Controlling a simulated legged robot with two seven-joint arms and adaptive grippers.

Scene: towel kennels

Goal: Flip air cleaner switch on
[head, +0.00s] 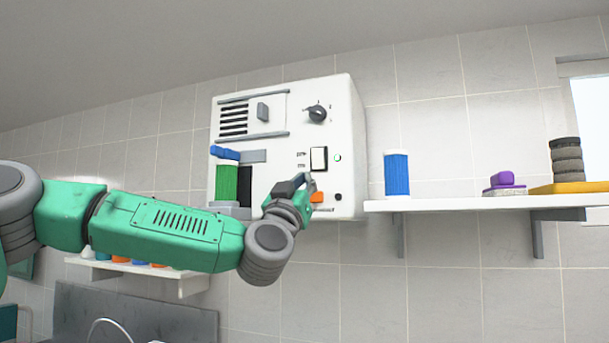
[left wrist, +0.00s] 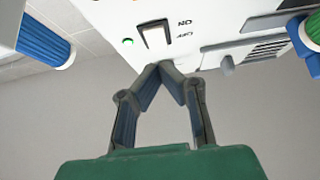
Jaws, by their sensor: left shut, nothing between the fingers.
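The white air cleaner (head: 352,125) hangs on the tiled wall. Its rocker switch (head: 319,159) is a white plate in a dark frame, with a lit green light (head: 337,157) to its right. The switch also shows in the left wrist view (left wrist: 156,35), with "ON" lettering beside it. My left gripper (head: 308,180) is in front of the panel, just below the switch. In the left wrist view its fingertips (left wrist: 162,68) meet, empty, close to the switch; I cannot tell whether they touch the panel. My right gripper is not in view.
A knob (head: 318,113) and a green canister with a blue cap (head: 226,180) are on the unit's front. An orange part (head: 317,197) is beside my gripper. A wall shelf (head: 440,204) at the right bears a blue canister (head: 397,174), a purple item and dark stacked rolls.

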